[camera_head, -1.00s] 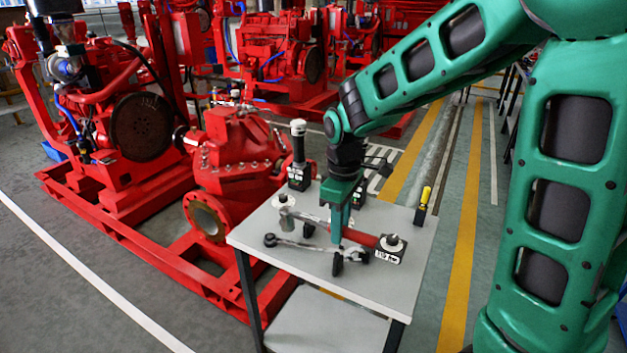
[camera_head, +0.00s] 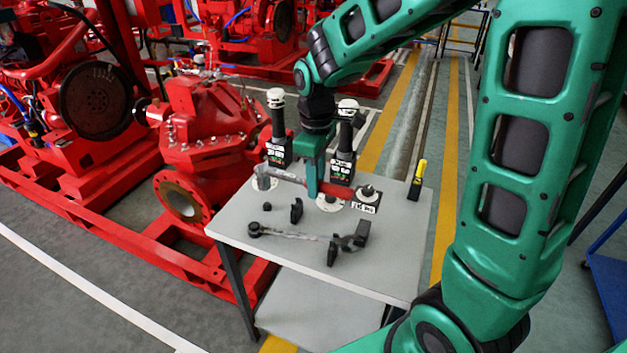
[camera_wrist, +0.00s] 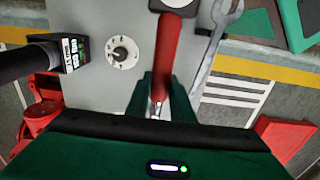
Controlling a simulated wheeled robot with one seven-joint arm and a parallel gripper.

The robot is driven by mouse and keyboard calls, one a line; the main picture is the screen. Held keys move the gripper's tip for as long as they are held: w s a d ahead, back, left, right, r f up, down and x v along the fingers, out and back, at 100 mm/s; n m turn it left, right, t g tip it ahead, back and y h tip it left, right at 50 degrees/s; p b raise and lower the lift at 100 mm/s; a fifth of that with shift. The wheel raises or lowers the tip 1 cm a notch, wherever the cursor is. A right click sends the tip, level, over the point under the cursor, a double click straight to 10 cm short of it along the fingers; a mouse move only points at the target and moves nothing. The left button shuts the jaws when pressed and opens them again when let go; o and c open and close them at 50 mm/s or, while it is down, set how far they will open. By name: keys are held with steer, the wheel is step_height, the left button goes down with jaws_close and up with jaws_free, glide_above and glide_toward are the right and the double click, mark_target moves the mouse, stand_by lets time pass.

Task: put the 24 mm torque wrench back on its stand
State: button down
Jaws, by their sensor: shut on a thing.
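My gripper (camera_head: 313,188) is shut on the red handle of a torque wrench (camera_head: 330,189). In the wrist view the red handle (camera_wrist: 171,55) runs up from between the fingers (camera_wrist: 160,95). Small black brackets stand on the table, one at the middle (camera_head: 296,211) and one nearer the front (camera_head: 332,252); which belongs to the stand is unclear.
A second, grey wrench (camera_head: 292,235) lies across the table front; it also shows in the wrist view (camera_wrist: 214,55). Two black white-capped posts (camera_head: 277,130) (camera_head: 346,140) stand close behind the held wrench. A yellow-handled tool (camera_head: 418,178) stands at right. A red pump (camera_head: 205,135) borders the table's left.

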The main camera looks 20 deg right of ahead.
steer(key=shift+f, duration=2.95)
steer(key=shift+s+f, duration=0.1)
steer(key=shift+f, duration=0.8)
steer(key=c, duration=1.5)
jaws_free()
steer(key=shift+o, duration=0.2)
step_height(320, 180, up, 11)
steer(key=shift+f, duration=0.2)
